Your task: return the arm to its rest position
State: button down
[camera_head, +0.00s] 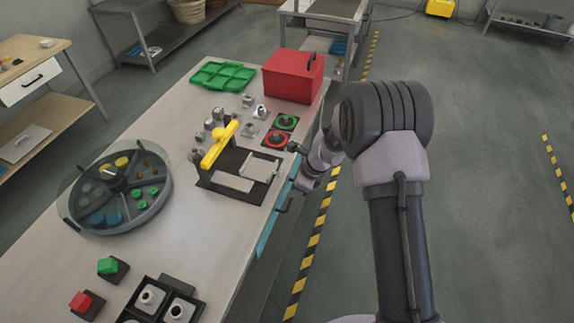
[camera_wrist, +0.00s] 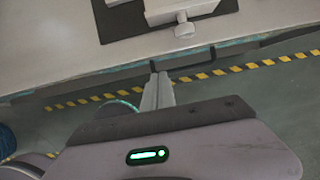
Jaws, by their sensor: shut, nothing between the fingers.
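My gripper (camera_wrist: 159,78) shows in the wrist view with its two fingers side by side and closed, holding nothing. The fingers point toward the near edge of the workbench (camera_wrist: 45,70). In the head view my arm reaches up at the right and bends back left, so its wrist hangs beside the bench's right edge. The fingertips are hard to make out there. The bench top (camera_head: 60,275) lies left of the arm.
A black fixture with a yellow handle (camera_head: 220,145) stands near the bench's right edge. Open floor (camera_head: 480,200) lies right.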

jog(key=s+d+r+n+t+b, duration=0.1)
jog(key=s+d+r+n+b, duration=0.15)
jog(key=r, duration=0.45)
jog(key=s+d+r+n+b, duration=0.1)
jog(key=s+r+n+b, duration=0.1)
jog(key=s+r+n, duration=0.3)
jog(key=s+d+r+n+t+b, duration=0.1)
jog(key=s+r+b, duration=0.1)
jog(key=r, duration=0.6)
jog(key=s+d+r+n+t+h+b, duration=0.1)
jog(key=s+d+n+b, duration=0.1)
jog(key=s, duration=0.8)
jog(key=s+d+r+n+t+h+b, duration=0.1)
jog(key=s+d+n+b, duration=0.1)
jog(key=s+n, duration=0.4)
jog(key=s+d, duration=0.1)
jog(key=s, duration=0.2)
jog(key=shift+s+d+r+n, duration=0.2)
jog(key=shift+s+d+n, duration=0.15)
jog(key=shift+d, duration=0.05)
